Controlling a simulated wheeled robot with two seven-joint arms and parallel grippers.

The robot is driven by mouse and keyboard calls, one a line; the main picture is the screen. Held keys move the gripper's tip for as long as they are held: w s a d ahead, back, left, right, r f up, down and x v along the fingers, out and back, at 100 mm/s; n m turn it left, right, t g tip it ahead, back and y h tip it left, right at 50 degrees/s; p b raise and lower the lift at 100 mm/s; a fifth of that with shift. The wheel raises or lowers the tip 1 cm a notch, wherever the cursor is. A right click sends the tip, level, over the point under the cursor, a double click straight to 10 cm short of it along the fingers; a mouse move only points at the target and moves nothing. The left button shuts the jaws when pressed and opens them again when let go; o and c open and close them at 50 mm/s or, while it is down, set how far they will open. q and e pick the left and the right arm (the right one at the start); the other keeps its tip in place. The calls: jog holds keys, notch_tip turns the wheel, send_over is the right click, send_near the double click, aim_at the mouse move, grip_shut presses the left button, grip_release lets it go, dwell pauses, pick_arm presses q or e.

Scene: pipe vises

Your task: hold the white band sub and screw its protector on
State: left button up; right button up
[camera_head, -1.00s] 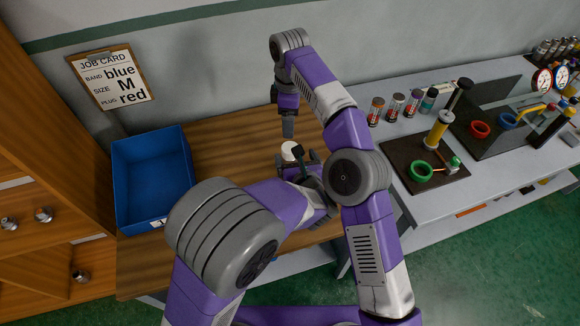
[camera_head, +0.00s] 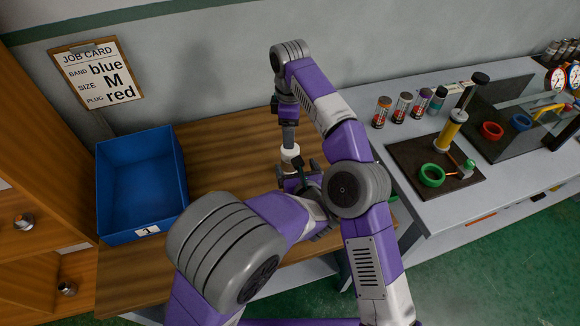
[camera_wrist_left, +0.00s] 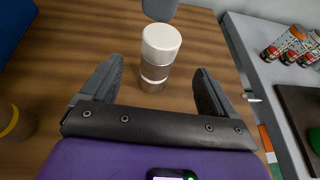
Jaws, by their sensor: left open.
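The white band sub (camera_wrist_left: 154,73) stands upright on the wooden bench, a steel cylinder with a pale ring. A white cap, seemingly its protector (camera_wrist_left: 161,42), sits on its top; whether it is threaded cannot be seen. The cap also shows in the head view (camera_head: 290,152). My left gripper (camera_wrist_left: 155,82) is open, with one finger on each side of the sub and visible gaps to both. My right gripper (camera_head: 289,139) points down right above the cap, and its grey tip also shows in the left wrist view (camera_wrist_left: 160,9). Its finger opening and any contact with the cap are unclear.
A blue bin (camera_head: 141,185) stands on the bench's left. A grey table to the right holds several small jars (camera_head: 402,107), a yellow-bodied device (camera_head: 450,132) and a green ring (camera_head: 432,175). A job card (camera_head: 98,75) hangs on the wall. A dark yellow-banded object (camera_wrist_left: 15,122) is near the left finger.

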aim_at(291, 155)
pick_arm(q)
jog(key=x, duration=0.7)
jog(key=shift+w+a+f, duration=0.1)
jog(key=shift+w+f, duration=0.05)
jog(key=shift+c, duration=0.2)
grip_shut()
pick_arm(e)
jog(key=n, duration=0.4)
dwell(0.3)
jog(key=shift+f, duration=0.2)
jog(key=shift+f, duration=3.85)
jog(key=shift+c, duration=0.2)
